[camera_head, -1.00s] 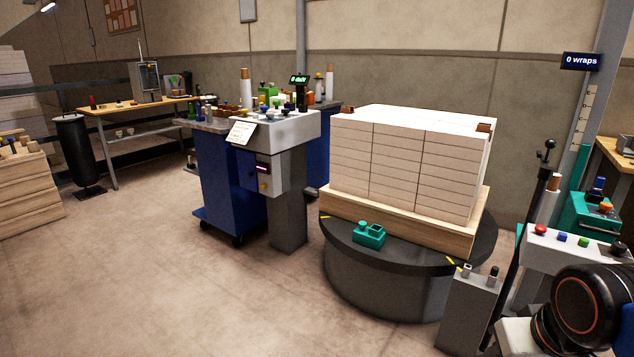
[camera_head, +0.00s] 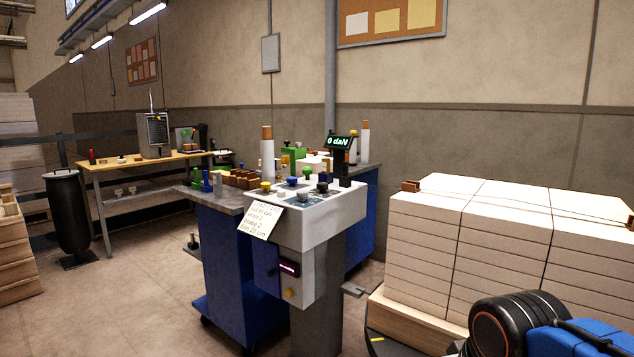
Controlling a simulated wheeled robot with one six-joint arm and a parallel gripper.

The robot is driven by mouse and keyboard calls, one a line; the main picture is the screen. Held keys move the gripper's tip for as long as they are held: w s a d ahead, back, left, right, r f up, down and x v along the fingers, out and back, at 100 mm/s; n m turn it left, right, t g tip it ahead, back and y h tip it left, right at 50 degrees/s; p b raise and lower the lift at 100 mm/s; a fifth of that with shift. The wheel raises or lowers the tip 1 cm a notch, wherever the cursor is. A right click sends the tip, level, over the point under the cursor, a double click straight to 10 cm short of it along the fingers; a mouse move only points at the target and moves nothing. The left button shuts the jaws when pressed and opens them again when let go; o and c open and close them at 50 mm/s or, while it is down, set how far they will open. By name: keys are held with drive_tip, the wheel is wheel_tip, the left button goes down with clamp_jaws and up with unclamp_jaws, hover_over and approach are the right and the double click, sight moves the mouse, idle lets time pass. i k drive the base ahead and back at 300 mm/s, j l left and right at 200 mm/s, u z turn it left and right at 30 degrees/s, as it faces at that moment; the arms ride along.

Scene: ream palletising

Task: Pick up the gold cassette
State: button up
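I cannot pick out a gold cassette for certain. A blue cart (camera_head: 232,262) with a grey top stands left of the middle, behind a grey control console (camera_head: 318,214). On the cart top are a row of brown blocks (camera_head: 240,179), green items (camera_head: 294,156) and a white roll with a brown top (camera_head: 267,155). Small yellow parts show among them, too small to tell apart, and the console hides part of the top. My arm (camera_head: 520,325) shows at the lower right as a black joint and blue link. My gripper is outside the picture.
A pallet stack of white reams (camera_head: 490,240) stands at the right on a wooden base (camera_head: 405,325). A wooden workbench (camera_head: 135,162) and a black cylinder (camera_head: 70,220) are at the left. The floor (camera_head: 120,300) is clear at the lower left.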

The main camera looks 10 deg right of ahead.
sight(326, 161)
drive_tip(key=i+j+z, duration=0.4)
drive_tip(key=z, duration=0.3)
drive_tip(key=j+z, duration=0.45)
drive_tip(key=i+l, duration=0.05)
